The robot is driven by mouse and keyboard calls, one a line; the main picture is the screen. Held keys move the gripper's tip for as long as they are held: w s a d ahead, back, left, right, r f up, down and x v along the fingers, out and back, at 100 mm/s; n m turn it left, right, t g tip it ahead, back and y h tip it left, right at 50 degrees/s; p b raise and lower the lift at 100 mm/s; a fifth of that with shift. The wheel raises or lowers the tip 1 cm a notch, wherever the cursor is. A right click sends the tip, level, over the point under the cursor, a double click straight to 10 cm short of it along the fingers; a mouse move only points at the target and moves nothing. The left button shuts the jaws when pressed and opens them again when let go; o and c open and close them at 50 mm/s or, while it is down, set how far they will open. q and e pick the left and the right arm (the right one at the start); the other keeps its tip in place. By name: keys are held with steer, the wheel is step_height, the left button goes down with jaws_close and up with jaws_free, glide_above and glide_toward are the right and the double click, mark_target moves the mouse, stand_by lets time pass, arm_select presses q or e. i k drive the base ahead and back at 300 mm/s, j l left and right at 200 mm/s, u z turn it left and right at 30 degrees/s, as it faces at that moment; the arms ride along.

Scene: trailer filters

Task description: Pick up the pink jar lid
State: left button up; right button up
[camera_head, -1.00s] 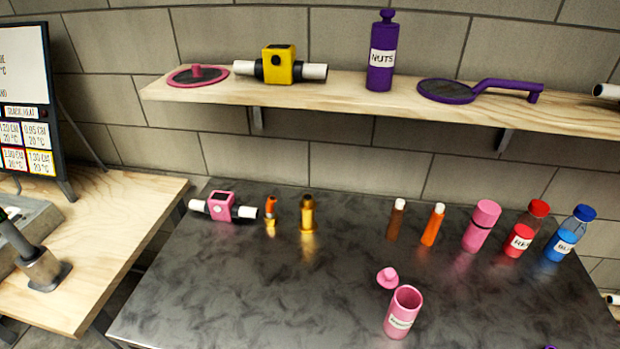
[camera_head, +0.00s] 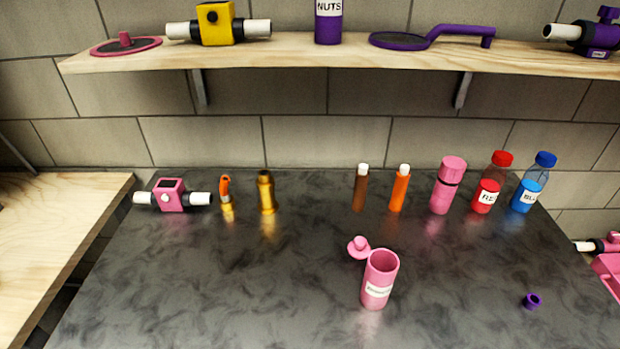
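The pink jar lid (camera_head: 358,247) lies on the dark table, just behind and to the left of the open pink jar (camera_head: 379,281). It is a small round lid with a knob. The jar stands upright with a white label on its front and hides a little of the space beside the lid. Neither of my grippers shows in the head view.
A purple ring (camera_head: 532,301) lies at right. A wooden shelf (camera_head: 300,57) overhangs the back. The front left is clear.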

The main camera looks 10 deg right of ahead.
mark_target(359, 249)
steer(key=i+l+z, duration=0.15)
steer(key=z, duration=0.8)
